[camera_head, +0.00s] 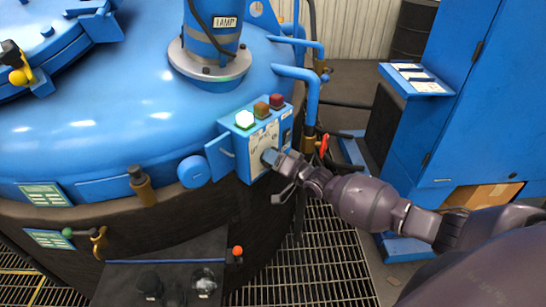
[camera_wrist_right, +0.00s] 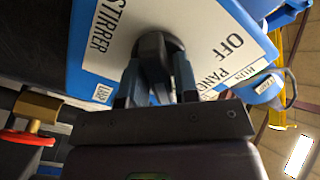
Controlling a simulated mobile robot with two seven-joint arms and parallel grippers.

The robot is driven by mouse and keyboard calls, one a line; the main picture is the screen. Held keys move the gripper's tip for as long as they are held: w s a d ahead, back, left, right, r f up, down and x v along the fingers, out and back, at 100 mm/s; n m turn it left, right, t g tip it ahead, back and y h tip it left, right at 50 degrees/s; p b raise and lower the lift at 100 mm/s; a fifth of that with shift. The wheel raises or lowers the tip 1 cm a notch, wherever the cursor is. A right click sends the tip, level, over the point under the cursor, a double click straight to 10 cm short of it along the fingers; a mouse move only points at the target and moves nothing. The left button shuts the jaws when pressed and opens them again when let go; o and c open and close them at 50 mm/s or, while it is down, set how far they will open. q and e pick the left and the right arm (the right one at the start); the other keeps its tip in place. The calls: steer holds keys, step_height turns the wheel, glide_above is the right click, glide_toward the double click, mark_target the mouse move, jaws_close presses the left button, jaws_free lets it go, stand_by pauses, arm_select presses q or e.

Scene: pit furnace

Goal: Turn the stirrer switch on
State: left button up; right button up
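The blue control box (camera_head: 240,165) is on the side of the blue furnace. The stirrer switch (camera_wrist_right: 154,48) is a dark knob on the white label plate (camera_wrist_right: 222,28), which reads "STIRRER" and "OFF" in the right wrist view. My right gripper (camera_head: 272,158) is at the box's front face in the head view. In the wrist view its two fingers (camera_wrist_right: 158,76) lie on either side of the knob's grip and appear closed on it. The fingers partly hide the knob, and I cannot tell which mark it points to. My left gripper is not in view.
Pipes and a red-handled valve (camera_head: 323,145) are right of the box. A blue cabinet (camera_head: 480,110) stands farther right. Grated floor (camera_head: 325,265) lies below my arm.

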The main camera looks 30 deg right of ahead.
steer(key=shift+o, duration=1.3)
steer(key=shift+s, duration=0.1)
steer(key=v, duration=1)
steer(key=shift+s+d+p, duration=0.2)
steer(key=shift+s+p, duration=0.1)
steer(key=shift+p, duration=0.1)
